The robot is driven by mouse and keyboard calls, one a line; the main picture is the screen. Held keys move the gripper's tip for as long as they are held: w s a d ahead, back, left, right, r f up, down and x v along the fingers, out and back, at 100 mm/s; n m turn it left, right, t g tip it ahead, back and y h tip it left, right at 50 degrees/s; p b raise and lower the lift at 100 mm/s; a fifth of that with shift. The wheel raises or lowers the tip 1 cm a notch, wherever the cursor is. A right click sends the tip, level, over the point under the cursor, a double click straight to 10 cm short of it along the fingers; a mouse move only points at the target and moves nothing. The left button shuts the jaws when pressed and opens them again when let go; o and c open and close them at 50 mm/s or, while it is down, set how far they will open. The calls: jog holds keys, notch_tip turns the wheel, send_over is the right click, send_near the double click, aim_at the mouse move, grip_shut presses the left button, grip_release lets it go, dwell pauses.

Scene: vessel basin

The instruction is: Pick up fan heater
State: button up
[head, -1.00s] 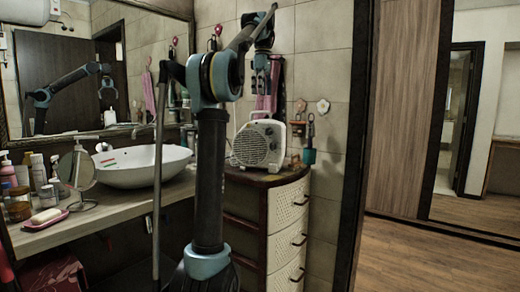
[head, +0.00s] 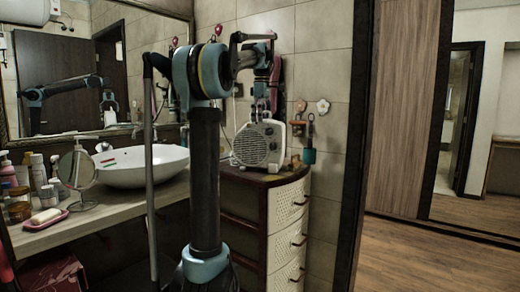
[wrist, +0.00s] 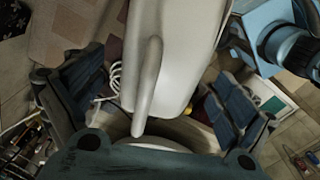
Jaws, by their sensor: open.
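The fan heater (head: 258,146) is a white box with a round front grille and a top handle. It stands upright on top of a cabinet. In the wrist view its white body (wrist: 185,50) and pale handle (wrist: 148,88) fill the middle. My gripper (wrist: 155,98) is open, with one blue-padded finger on each side of the heater's top. I see gaps between the pads and the heater.
The wood-topped cabinet (head: 285,215) has several cream drawers. A white basin (head: 140,165), a round mirror (head: 77,168) and several bottles crowd the counter to the left. A blue item (head: 309,150) hangs on the wall to the right. A white cord (wrist: 115,80) shows beside the heater.

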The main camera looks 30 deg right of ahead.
aim_at(260, 140)
jog(key=shift+f, duration=1.7)
jog(key=c, duration=2.2)
jog(key=shift+o, duration=0.2)
jog(key=shift+r, duration=0.15)
